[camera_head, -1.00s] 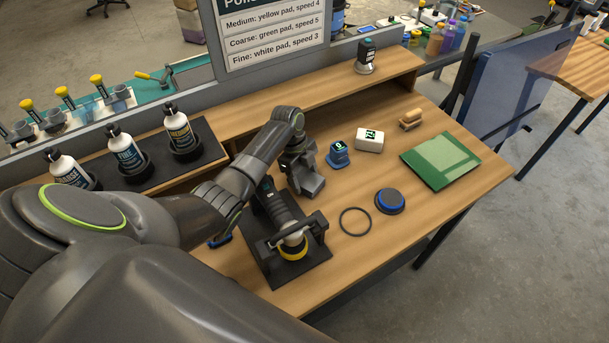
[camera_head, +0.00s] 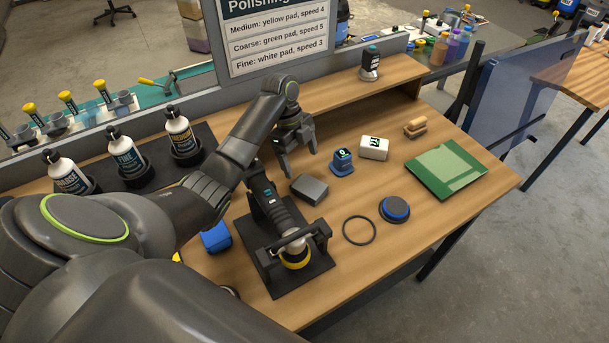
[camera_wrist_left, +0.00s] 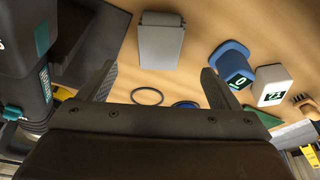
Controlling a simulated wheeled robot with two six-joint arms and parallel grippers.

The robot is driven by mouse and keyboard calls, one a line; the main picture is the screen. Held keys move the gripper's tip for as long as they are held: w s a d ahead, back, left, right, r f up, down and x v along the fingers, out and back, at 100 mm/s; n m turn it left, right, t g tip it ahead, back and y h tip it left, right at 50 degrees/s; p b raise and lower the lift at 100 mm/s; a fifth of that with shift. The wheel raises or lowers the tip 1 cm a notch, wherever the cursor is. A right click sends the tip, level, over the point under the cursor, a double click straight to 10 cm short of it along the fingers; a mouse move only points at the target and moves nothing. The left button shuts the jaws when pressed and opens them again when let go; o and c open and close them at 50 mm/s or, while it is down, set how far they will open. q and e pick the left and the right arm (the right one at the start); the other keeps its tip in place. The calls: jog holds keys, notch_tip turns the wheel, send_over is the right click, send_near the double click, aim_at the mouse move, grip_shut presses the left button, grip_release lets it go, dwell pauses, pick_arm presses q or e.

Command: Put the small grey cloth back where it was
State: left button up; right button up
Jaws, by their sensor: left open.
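A small grey block-like thing (camera_head: 309,189) lies on the wooden bench beside the polisher's black stand; it also shows in the wrist view (camera_wrist_left: 160,42). My right gripper is not in view.
The polisher (camera_head: 282,213) lies in its stand (camera_head: 290,285). A blue device (camera_head: 342,162), a white display box (camera_head: 374,148), a brush (camera_head: 415,128), a green board (camera_head: 462,184), a black ring (camera_head: 345,238) and a blue-black disc (camera_head: 394,209) are nearby. Bottles (camera_head: 126,155) stand left.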

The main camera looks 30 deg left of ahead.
pick_arm(q)
jog(key=shift+v, duration=1.4)
jog(key=shift+r, duration=0.1)
